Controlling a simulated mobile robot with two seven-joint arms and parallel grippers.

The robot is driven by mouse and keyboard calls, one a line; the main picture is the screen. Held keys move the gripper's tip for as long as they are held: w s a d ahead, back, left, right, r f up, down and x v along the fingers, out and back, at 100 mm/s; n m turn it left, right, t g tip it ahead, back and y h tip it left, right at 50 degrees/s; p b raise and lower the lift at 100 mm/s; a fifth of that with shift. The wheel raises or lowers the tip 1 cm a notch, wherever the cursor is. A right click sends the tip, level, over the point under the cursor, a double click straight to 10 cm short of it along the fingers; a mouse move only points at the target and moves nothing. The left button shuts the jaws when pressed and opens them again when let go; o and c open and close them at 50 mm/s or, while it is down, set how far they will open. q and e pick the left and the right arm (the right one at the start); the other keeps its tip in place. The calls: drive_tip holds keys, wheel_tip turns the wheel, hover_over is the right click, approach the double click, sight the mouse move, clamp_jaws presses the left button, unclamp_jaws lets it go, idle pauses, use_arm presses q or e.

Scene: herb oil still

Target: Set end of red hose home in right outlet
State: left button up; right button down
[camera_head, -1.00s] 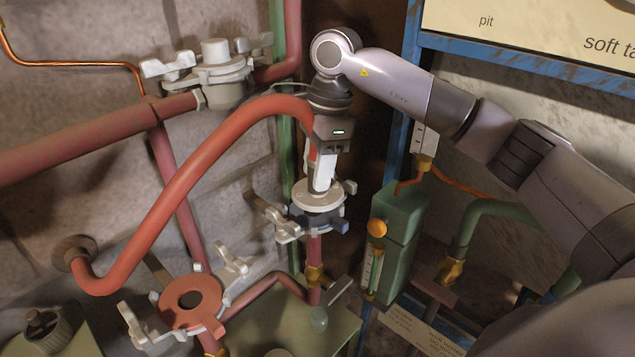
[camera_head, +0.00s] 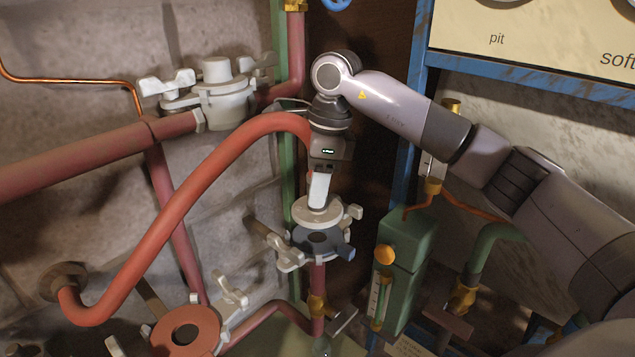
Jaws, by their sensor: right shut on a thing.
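The red hose (camera_head: 190,204) arches from a wall fitting at the lower left up to my right gripper (camera_head: 320,188). My right gripper points down and is shut on the hose end. The pale round flange of the hose end (camera_head: 310,211) shows just below the fingers. The right outlet (camera_head: 330,246) is a dark blue-grey ring with pale clamp levers around it, on a red pipe. The flange is above and behind the ring, and the ring's dark hole shows in front of it. Whether they touch is unclear. My left gripper is out of view.
Another outlet with a red ring (camera_head: 205,327) and open clamp levers is at the lower left. A clamped grey coupling (camera_head: 222,95) sits on the upper left pipe. A green box (camera_head: 405,260) with a gauge stands right of the right outlet.

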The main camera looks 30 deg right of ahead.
drive_tip(key=shift+f+b, duration=1.3)
drive_tip(key=shift+f, duration=0.95)
drive_tip(key=shift+f+b, duration=0.25)
drive_tip(key=shift+b, duration=0.15)
